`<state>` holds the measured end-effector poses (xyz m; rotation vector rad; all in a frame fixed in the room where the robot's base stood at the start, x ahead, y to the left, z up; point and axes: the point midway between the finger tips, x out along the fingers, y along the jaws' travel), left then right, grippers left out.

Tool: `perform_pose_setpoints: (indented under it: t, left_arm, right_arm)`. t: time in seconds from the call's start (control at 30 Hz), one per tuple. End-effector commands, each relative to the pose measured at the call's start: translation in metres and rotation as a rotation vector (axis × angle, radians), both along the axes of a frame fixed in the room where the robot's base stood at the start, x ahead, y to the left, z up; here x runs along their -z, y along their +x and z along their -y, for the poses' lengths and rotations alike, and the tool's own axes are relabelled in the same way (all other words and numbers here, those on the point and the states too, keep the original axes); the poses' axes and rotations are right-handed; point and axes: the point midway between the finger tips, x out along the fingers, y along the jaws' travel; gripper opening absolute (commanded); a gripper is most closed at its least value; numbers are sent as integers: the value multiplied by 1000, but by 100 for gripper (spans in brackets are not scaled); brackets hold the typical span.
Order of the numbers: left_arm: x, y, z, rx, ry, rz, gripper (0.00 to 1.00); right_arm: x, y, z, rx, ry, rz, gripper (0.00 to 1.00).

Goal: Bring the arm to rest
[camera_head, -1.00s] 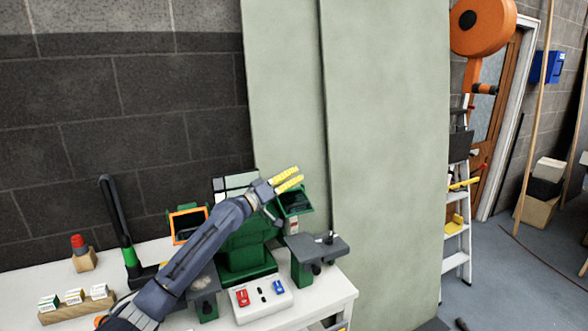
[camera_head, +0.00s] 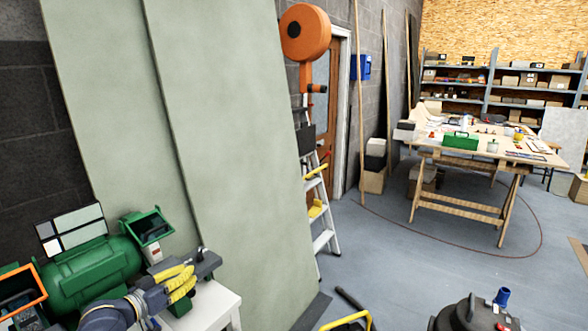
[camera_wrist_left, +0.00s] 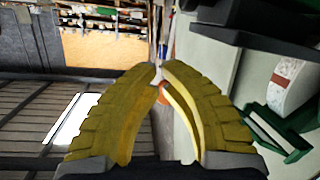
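A tiled panel (camera_head: 75,216) in white, grey and pale green stands behind the grinder. My right gripper is not in view.
A white bench (camera_head: 212,305) ends just right of my gripper. Pale green boards (camera_head: 230,150) lean behind it. A stepladder (camera_head: 322,215), a trestle table (camera_head: 500,150) and a dark vacuum cleaner (camera_head: 475,315) stand to the right. The grey floor (camera_head: 400,250) between has free room.

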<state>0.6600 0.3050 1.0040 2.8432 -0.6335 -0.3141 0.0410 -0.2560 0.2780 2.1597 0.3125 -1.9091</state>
Motion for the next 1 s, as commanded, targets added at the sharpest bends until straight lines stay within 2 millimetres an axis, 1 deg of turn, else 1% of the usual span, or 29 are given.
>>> perform_pose_setpoints:
  t: [0.03,0.07,0.1,0.17,0.2,0.27,0.3,0.37,0.4,0.43,0.5,0.63,0.8,1.0]
  left_arm:
    - [30,-18,14,8,68,-28,0]
    - [45,-28,21,11,112,-42,0]
    - [65,-43,29,13,175,-60,0]
    - [94,-66,39,14,271,-89,0]
    - [112,-83,44,12,335,-109,0]
    - [135,-108,49,8,431,-140,0]
    - [150,-125,51,3,493,-161,0]
    - [168,-151,52,-7,586,-197,0]
    - [179,-169,52,-15,646,-221,0]
    - [186,-183,50,-23,691,-240,0]
    - [199,-214,45,-41,792,-288,0]
    - [210,-258,33,-74,931,-363,0]
    - [214,-300,19,-108,1051,-442,0]
    - [212,-339,4,-139,1157,-524,0]
  right_arm:
    - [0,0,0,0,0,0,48]
    - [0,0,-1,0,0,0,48]
    - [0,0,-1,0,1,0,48]
    - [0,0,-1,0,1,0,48]
    - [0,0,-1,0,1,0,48]
    - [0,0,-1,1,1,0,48]
    - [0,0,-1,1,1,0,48]
    - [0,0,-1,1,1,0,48]
    - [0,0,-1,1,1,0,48]
    - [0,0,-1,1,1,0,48]
    - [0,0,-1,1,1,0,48]
    - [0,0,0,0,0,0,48]
    - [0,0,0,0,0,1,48]
    - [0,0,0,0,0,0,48]
